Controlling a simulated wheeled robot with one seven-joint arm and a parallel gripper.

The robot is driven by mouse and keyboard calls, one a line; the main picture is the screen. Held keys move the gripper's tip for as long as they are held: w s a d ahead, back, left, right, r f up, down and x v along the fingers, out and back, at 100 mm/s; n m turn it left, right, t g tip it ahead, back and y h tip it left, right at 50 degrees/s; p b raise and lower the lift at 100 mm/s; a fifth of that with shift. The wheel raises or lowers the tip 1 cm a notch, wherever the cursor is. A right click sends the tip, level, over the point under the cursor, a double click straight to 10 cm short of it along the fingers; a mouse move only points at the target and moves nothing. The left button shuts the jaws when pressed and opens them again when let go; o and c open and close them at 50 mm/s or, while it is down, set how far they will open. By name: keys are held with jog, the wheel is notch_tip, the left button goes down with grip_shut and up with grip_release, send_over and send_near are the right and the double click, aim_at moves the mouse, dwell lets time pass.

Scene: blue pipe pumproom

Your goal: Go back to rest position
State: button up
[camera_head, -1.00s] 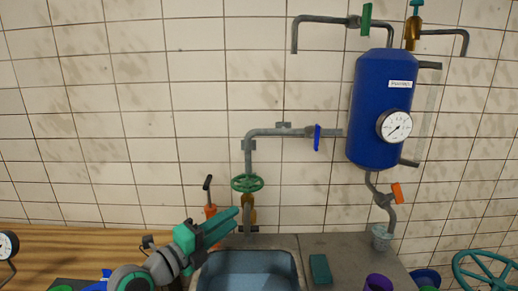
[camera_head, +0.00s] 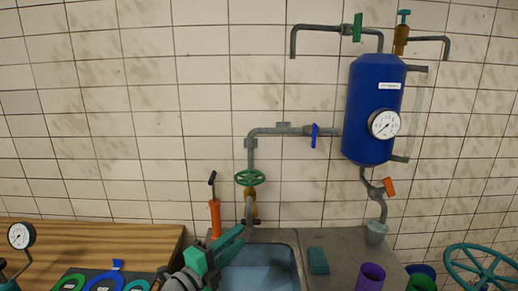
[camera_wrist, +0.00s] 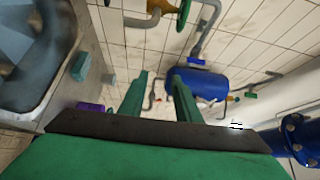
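My gripper (camera_head: 232,246) has teal-green fingers and is low in the head view, over the left part of the blue sink basin (camera_head: 262,277). In the wrist view my gripper (camera_wrist: 163,88) shows two fingers spread apart with nothing between them. The green round valve wheel (camera_head: 250,178) on the wall pipe is above and to the right of the fingers, apart from them. The blue tank (camera_head: 373,108) with its gauge (camera_head: 384,124) hangs on the wall at the right.
An orange hand pump (camera_head: 214,217) stands behind the gripper. A wooden worktop (camera_head: 90,245) lies to the left, with a gauge (camera_head: 20,235) and coloured rings. A green sponge-like block (camera_head: 318,261), a purple cup (camera_head: 369,277) and a teal handwheel (camera_head: 482,268) are to the right.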

jog(key=s+d+f+n+t+y, duration=0.1)
jog(key=s+d+f+n+y, duration=0.15)
jog(key=f+n, duration=0.5)
jog(key=s+d+f+n+t+y, duration=0.1)
jog(key=s+f+n+y, duration=0.2)
jog(key=f, duration=0.7)
jog(key=s+d+f+n+y, duration=0.1)
jog(key=s+f+n+y, duration=0.2)
jog(key=s+f+n, duration=0.65)
jog(key=s+d+f+n+g+y, duration=0.1)
jog(key=s+f+n, duration=0.15)
jog(key=s, duration=0.55)
jog(key=s+f+n+g+y, duration=0.1)
jog(key=s+f+y, duration=0.15)
jog(key=s, duration=0.65)
jog(key=s+r+n+h, duration=0.1)
jog(key=s+r, duration=0.2)
jog(key=s, duration=1.1)
jog(key=shift+d+r, duration=0.4)
jog(key=shift+o, duration=0.2)
jog(key=shift+w+d+h, duration=0.15)
jog(key=shift+h, duration=0.15)
